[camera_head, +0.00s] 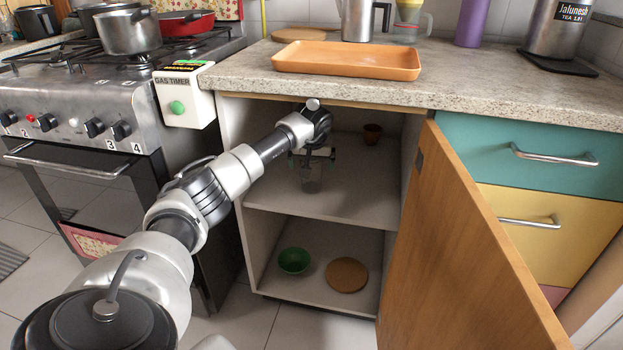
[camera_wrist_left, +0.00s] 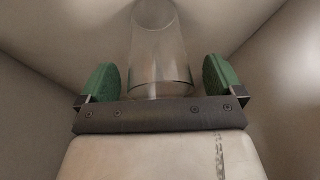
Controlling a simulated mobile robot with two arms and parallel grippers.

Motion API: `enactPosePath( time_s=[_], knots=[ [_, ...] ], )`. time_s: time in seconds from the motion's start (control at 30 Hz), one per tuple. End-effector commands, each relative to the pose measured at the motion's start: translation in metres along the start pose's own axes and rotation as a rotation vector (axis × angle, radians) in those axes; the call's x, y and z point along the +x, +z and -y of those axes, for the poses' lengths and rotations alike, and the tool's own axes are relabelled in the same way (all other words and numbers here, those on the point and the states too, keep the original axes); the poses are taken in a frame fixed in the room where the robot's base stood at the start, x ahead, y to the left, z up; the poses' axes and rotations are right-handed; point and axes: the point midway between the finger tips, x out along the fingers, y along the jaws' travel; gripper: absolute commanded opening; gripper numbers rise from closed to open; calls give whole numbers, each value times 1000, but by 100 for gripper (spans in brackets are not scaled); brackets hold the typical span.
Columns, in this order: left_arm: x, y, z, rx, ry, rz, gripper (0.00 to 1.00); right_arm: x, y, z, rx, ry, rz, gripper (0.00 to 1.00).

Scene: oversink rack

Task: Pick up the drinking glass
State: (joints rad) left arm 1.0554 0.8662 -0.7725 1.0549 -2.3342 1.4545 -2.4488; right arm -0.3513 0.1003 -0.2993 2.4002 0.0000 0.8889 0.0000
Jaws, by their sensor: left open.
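The drinking glass (camera_head: 312,180) is clear and stands on the upper shelf (camera_head: 352,203) of the open cabinet, partly hidden behind my left gripper (camera_head: 312,153). In the left wrist view the glass (camera_wrist_left: 160,50) shows between the two green finger pads of my left gripper (camera_wrist_left: 161,82). The pads are apart, with a gap on each side of the glass. My right gripper is in neither view.
The open wooden cabinet door (camera_head: 465,250) stands to the right. A green bowl (camera_head: 294,261) and a round wooden board (camera_head: 346,274) lie on the lower shelf. The countertop (camera_head: 480,85) is above, the stove (camera_head: 75,105) left.

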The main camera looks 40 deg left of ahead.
Motion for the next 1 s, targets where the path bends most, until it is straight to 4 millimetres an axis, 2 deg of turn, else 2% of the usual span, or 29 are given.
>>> enactPosePath(
  time_s=[0.3, 0.6, 0.7, 1.0],
  knots=[
    [5, 0, 0, 0, 1, -2, 96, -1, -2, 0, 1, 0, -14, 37],
    [5, 0, 0, -1, 0, -2, 50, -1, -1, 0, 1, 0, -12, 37],
    [4, -1, 0, -1, 1, -2, 38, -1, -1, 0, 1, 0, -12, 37],
    [1, -2, 0, -1, 1, -3, 38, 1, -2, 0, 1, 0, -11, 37]
  ],
)
